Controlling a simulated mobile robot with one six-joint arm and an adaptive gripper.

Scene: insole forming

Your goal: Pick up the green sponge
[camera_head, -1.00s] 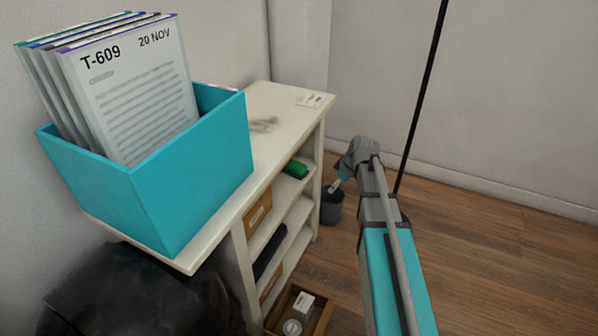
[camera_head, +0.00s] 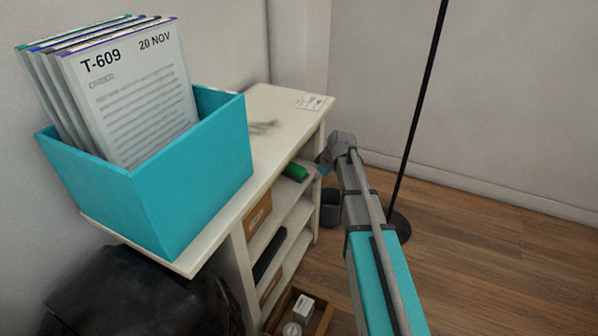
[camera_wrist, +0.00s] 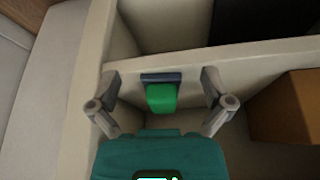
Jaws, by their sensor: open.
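The green sponge (camera_head: 296,171) lies on the upper open shelf of the white shelf unit, at its far end. In the wrist view the green sponge (camera_wrist: 161,97) sits inside the compartment, with a dark grey strip along its far edge. My gripper (camera_wrist: 162,90) is open and empty of any hold. Its two fingers stand apart to the left and right of the sponge in that view, and I see no contact. In the head view my arm's end is just right of the shelf opening, and the fingers are hidden there.
The white shelf unit (camera_head: 284,103) has a brown box (camera_head: 258,214) beside the sponge and a dark item below. A teal box of files (camera_head: 206,180) stands on top. A dark bin (camera_head: 330,208), a floor crate (camera_head: 324,322) and a thin black pole (camera_head: 420,95) are near.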

